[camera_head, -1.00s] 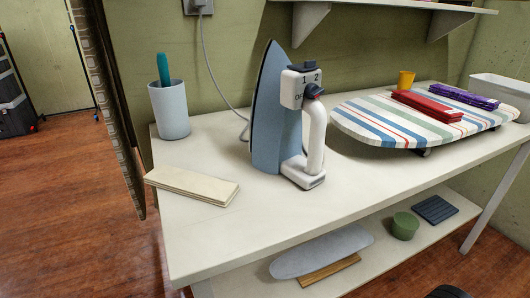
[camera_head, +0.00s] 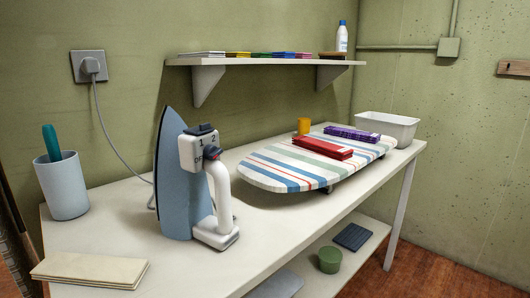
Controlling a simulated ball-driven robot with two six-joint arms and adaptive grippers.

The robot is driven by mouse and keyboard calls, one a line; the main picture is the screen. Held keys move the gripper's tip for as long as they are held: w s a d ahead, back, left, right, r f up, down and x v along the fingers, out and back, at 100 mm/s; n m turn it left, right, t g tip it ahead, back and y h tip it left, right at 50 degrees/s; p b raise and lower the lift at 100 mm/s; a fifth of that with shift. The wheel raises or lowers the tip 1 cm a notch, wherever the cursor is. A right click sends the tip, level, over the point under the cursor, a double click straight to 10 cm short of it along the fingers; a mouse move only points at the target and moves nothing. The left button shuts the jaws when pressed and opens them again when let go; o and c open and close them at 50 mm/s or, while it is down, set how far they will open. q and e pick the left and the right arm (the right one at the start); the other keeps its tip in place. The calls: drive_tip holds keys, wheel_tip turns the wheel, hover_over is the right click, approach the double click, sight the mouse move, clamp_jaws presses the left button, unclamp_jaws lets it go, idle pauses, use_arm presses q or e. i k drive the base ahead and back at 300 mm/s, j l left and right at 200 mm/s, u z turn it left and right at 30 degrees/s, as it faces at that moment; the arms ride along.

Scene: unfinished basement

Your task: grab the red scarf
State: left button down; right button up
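A folded red scarf (camera_head: 322,148) lies on the striped ironing board (camera_head: 262,172), which sits on the white table (camera_head: 268,222). A folded purple cloth (camera_head: 352,133) lies just behind and to the right of the scarf on the same board. Neither of my grippers shows in the head view.
An upright iron (camera_head: 180,180) stands on the table left of the board, its cord running to a wall socket. A yellow cup (camera_head: 303,126) and a white bin (camera_head: 387,128) are behind the board. A cup (camera_head: 62,186) and a cream folded cloth (camera_head: 90,269) are at left.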

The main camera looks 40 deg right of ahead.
sight(338, 152)
drive_tip(key=z, duration=1.65)
drive_tip(key=u, duration=0.9)
drive_tip(key=i+l+u, duration=0.1)
drive_tip(key=l+u, duration=1)
drive_tip(key=l, duration=0.2)
